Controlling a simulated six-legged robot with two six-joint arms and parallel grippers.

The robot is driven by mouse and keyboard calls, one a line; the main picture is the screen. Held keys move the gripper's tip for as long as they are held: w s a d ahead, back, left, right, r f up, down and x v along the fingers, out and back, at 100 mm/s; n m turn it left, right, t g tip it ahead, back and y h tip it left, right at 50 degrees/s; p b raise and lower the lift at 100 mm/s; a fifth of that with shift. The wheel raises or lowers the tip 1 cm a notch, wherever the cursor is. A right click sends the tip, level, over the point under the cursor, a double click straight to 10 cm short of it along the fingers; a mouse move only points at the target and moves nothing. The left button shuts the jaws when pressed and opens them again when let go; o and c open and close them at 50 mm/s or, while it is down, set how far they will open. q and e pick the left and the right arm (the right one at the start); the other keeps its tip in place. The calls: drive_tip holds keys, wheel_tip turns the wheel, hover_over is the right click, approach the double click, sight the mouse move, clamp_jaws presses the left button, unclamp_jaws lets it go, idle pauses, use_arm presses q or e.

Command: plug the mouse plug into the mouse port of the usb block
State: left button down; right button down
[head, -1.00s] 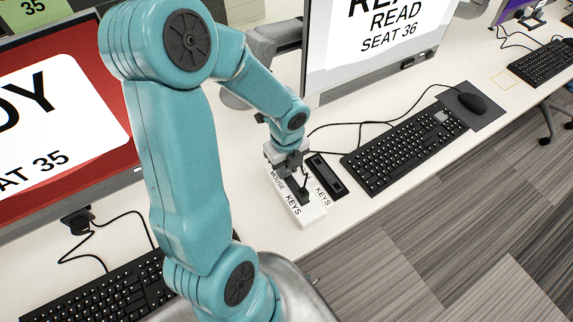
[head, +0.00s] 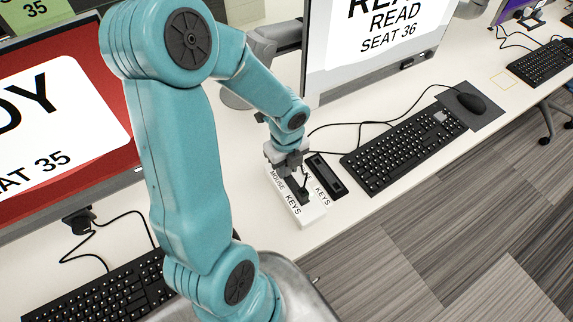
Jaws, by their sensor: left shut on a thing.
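The usb block (head: 311,213) is a white box on the desk with the words MOUSE and KEYS on its top. My left gripper (head: 290,168) is over the far end of the block, by the MOUSE label, and is shut on a small dark thing, likely the mouse plug. The gripper hides most of the plug and the mouse port, so I cannot tell whether the plug is in the port. A black plug (head: 303,196) with a cable stands at the KEYS end of the block. My right gripper is not in view.
A black tray-like item (head: 325,175) lies right of the block. A keyboard (head: 405,150) and a mouse (head: 471,102) on a dark mat are farther right. The SEAT 36 monitor (head: 375,40) stands behind. Another keyboard (head: 100,295) is at lower left. Cables cross the desk.

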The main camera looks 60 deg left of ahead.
use_arm(q)
drive_tip(key=shift+r+p, duration=0.2)
drive_tip(key=shift+p, duration=0.2)
idle(1.2)
drive_tip(key=shift+f+b, duration=0.4)
drive_tip(key=shift+f, duration=0.15)
drive_tip(key=c, duration=0.8)
unclamp_jaws()
wheel_tip(320, 180, up, 16)
drive_tip(key=p, duration=0.3)
drive_tip(key=shift+r, duration=0.2)
